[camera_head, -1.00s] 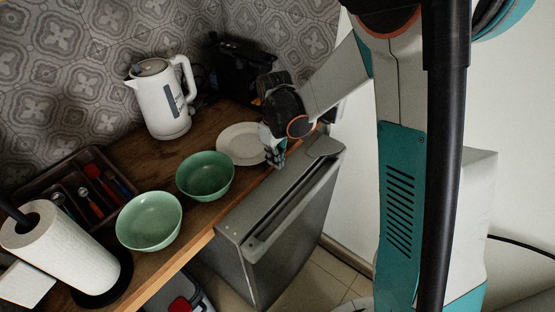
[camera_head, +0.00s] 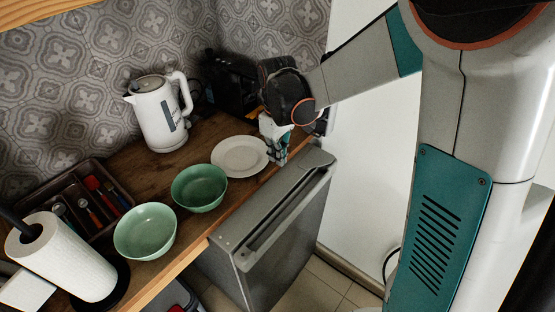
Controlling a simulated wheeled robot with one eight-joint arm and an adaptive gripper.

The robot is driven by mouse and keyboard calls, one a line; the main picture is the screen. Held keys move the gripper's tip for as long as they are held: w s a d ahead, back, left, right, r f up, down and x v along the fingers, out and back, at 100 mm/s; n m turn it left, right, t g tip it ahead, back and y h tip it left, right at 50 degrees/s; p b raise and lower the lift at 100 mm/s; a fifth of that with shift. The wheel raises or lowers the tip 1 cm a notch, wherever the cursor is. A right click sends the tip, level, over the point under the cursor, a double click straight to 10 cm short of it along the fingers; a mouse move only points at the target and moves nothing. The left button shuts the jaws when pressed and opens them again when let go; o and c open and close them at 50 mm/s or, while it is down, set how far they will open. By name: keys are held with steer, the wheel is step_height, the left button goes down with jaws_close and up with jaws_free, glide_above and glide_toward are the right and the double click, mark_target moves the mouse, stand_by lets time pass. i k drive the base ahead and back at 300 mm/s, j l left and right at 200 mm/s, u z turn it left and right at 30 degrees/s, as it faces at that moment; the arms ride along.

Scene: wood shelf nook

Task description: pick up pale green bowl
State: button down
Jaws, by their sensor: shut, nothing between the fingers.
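Two green bowls stand upright on the wooden counter. The paler green bowl (camera_head: 146,232) is nearer the paper towel roll. A darker green bowl (camera_head: 199,188) stands just behind it to the right. My gripper (camera_head: 279,160) points down at the counter's front edge, beside the white plate and to the right of both bowls. It is shut and empty, apart from the bowls. My wrist hides part of the counter behind it.
A white plate (camera_head: 240,156) lies between the darker bowl and my gripper. A white kettle (camera_head: 159,115), a black appliance (camera_head: 232,82), a cutlery tray (camera_head: 118,184) and a paper towel roll (camera_head: 66,258) stand around the counter. A grey dishwasher (camera_head: 268,225) sits below the front edge.

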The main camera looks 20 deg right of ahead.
mark_target(147, 231)
steer(key=u, duration=1.45)
